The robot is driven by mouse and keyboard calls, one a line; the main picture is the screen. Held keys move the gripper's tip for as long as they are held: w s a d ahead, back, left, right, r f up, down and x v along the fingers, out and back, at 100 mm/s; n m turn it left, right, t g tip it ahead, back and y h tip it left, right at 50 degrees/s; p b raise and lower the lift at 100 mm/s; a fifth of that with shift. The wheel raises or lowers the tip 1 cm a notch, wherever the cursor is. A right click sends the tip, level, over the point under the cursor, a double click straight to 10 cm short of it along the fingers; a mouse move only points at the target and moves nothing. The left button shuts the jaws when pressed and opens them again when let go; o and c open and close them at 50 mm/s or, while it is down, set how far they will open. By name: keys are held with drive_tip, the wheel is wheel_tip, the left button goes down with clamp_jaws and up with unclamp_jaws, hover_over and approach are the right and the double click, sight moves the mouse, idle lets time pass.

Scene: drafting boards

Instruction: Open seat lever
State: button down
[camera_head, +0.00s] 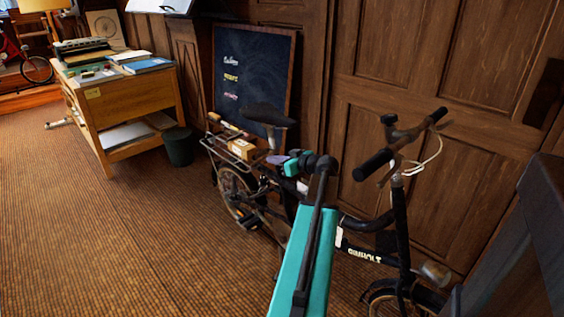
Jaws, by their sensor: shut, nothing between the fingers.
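A dark folding bicycle (362,255) stands by the wooden wall, with its front wheel at the lower right. Its black seat (264,113) sits on a post behind my arm's end. My teal arm reaches up from the bottom of the view toward the seat post. My gripper (275,159) is just below the seat and looks shut and empty. The seat lever cannot be made out; my gripper and wrist cover much of the seat post area. I cannot tell whether my gripper touches the bicycle.
A rear rack (240,151) with a small cardboard box (241,146) is left of the seat post. The handlebar (400,143) rises right of my arm. A chalkboard (254,75) leans behind. A desk (125,105) and dark bin (179,147) stand left. Carpet (110,230) at left is clear.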

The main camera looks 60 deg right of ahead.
sight(257, 157)
drive_tip(key=x, duration=0.7)
